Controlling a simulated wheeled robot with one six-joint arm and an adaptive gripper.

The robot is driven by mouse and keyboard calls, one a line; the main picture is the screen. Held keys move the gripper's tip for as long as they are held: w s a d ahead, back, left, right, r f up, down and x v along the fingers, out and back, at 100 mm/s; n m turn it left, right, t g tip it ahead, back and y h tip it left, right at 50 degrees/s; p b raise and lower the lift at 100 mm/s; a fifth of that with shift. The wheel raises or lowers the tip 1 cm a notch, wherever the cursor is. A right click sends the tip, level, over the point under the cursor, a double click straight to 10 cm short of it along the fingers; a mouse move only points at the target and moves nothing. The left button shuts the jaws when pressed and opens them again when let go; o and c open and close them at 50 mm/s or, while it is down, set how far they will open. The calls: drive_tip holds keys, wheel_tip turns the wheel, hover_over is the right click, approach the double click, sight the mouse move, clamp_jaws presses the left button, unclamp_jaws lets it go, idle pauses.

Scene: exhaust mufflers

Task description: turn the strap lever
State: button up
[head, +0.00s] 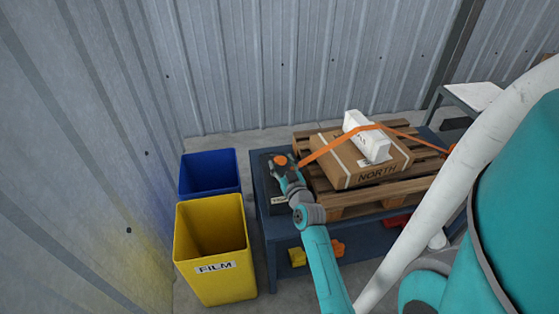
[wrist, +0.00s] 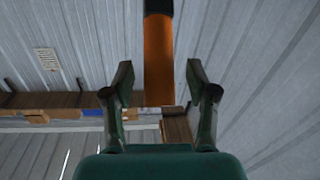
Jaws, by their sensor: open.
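An orange strap (head: 335,146) runs over a white box (head: 368,140) and a brown carton marked NORTH (head: 370,174). At the strap's left end, an orange part (head: 280,160), apparently the strap lever, shows beside my gripper (head: 286,172). In the wrist view, an orange bar with a dark upper end (wrist: 159,58) stands upright between the two fingers of my gripper (wrist: 160,82). The fingers are apart, with a visible gap on each side of the bar. The lever's pivot is hidden in the head view by my gripper and arm.
The carton lies on a wooden pallet (head: 350,205) on a blue table (head: 262,210). A blue bin (head: 208,165) and a yellow FILM bin (head: 212,270) stand left of the table. Yellow and orange items lie on the lower shelf. A corrugated wall is behind.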

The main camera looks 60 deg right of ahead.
drive_tip(key=shift+x, duration=1.1)
clamp_jaws()
